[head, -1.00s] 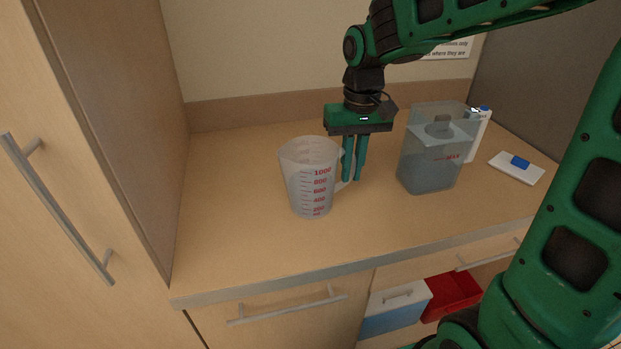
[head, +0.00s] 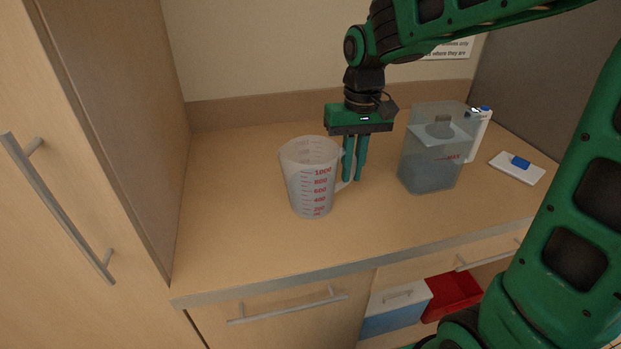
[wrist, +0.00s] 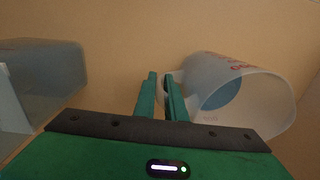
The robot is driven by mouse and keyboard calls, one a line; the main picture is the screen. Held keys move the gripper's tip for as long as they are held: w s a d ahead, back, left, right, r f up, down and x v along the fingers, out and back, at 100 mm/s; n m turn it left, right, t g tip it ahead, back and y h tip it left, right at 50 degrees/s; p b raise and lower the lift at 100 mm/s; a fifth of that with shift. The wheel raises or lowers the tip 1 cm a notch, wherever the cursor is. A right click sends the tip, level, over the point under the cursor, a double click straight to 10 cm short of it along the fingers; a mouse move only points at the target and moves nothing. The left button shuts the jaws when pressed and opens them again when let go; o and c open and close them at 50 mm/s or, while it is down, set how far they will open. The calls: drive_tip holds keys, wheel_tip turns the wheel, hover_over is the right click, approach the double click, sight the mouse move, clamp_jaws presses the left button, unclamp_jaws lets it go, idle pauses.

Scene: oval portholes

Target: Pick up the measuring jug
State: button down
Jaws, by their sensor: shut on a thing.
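The measuring jug (head: 311,182) is a translucent cup with red graduations. It stands upright on the counter in the head view, its handle on the right. My gripper (head: 355,178) points down at the jug's right side, its green fingers at the handle. In the wrist view the jug (wrist: 238,92) lies to the right of the fingers (wrist: 162,90), which are close together. The gripper is shut on the jug's handle, which is mostly hidden by the fingers. The jug's base appears to rest on the counter.
A clear water tank (head: 430,172) marked MAX stands right of my gripper, with a white bottle (head: 481,135) behind it. A white board with a blue block (head: 521,162) lies further right. A tall cabinet (head: 110,130) bounds the left. The counter's front left is clear.

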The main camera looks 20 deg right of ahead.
sight(309, 168)
drive_tip(key=shift+r, duration=0.15)
idle(0.5)
drive_tip(key=shift+r, duration=1.35)
drive_tip(key=shift+s+a+r, duration=0.75)
drive_tip(key=shift+a+r, duration=0.6)
drive_tip(key=shift+a, duration=0.4)
drive_tip(key=shift+s+a+r, duration=0.75)
drive_tip(key=shift+a+r, duration=0.55)
drive_tip(key=shift+a, duration=0.5)
drive_tip(key=shift+s+a+r, duration=0.75)
drive_tip(key=shift+a+r, duration=0.6)
drive_tip(key=shift+a, duration=0.4)
drive_tip(key=shift+s, duration=0.1)
